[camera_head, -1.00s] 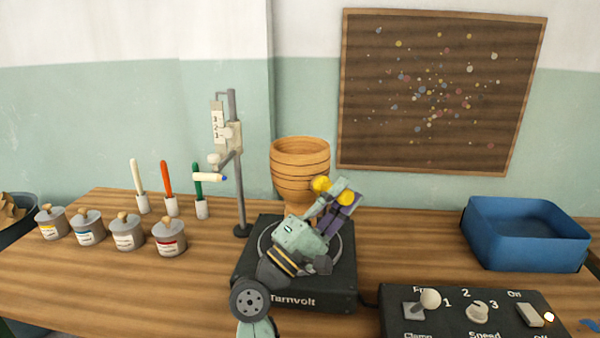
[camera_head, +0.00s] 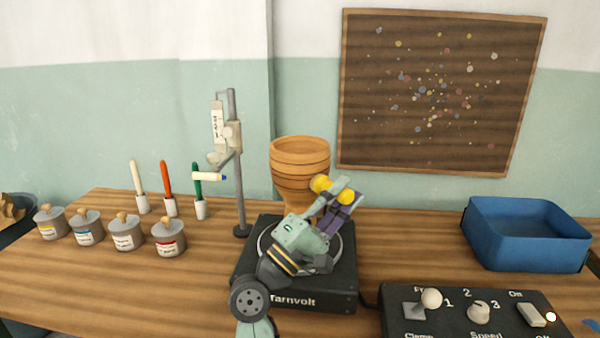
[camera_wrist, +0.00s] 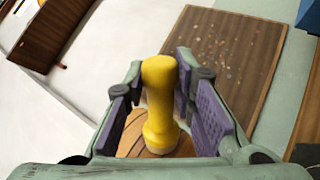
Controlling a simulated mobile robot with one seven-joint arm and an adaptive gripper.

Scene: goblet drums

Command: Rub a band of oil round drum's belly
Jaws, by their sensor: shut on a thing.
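The wooden goblet drum (camera_head: 300,158) stands upright on the round plate of the black Tarnvolt turntable (camera_head: 330,293). Dark rings run round its bowl. My gripper (camera_head: 338,192) is shut on a yellow rounded applicator (camera_head: 321,184), at the lower right of the bowl. The applicator's near end overlaps the drum's side; I cannot tell whether they touch. In the wrist view the applicator (camera_wrist: 160,100) stands between the purple finger pads, with a bit of the wooden drum (camera_wrist: 133,140) behind it. My gripper and arm hide the drum's foot and part of the plate.
A gauge stand (camera_head: 238,170) holding a pale pen rises left of the drum. Several lidded pots (camera_head: 168,237) and three upright pens (camera_head: 168,185) stand further left. A control box (camera_head: 470,315) is at front right, a blue tray (camera_head: 525,235) at back right.

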